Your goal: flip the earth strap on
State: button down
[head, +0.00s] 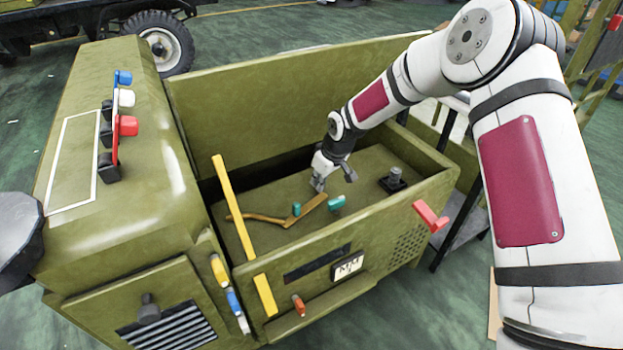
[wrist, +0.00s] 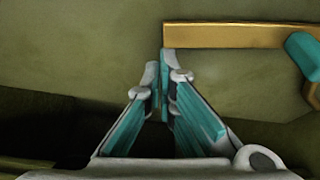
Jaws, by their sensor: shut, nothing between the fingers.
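The earth strap (head: 262,217) is a bent brass-coloured bar on the floor of the open green chassis bay. One end lies close below my gripper (head: 333,182). In the wrist view the strap (wrist: 225,36) runs rightward from just beyond the fingertips and bends down at the right edge. A teal piece (head: 296,209) stands at the bend; it also shows in the wrist view (wrist: 306,54). My gripper (wrist: 160,70) is shut and empty, fingertips beside the strap's near end. I cannot tell whether they touch it.
A second teal piece (head: 337,202) sits right of the strap's end. A yellow bar (head: 232,205) crosses the bay at left. A dark post (head: 394,178) stands at right. The front wall (head: 375,235) carries a red handle (head: 430,215). Coloured levers (head: 124,125) stand on the left hood.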

aim_at(325, 193)
jog(key=shift+s+d+m+t+h, duration=0.3)
jog(key=shift+s+d+m, duration=0.65)
jog(key=shift+d+m, duration=0.25)
jog(key=shift+s+d+m+h+b, duration=0.3)
jog(key=shift+s+d+m+b, duration=0.3)
jog(key=shift+s+d+m, duration=0.45)
jog(key=shift+r, duration=0.1)
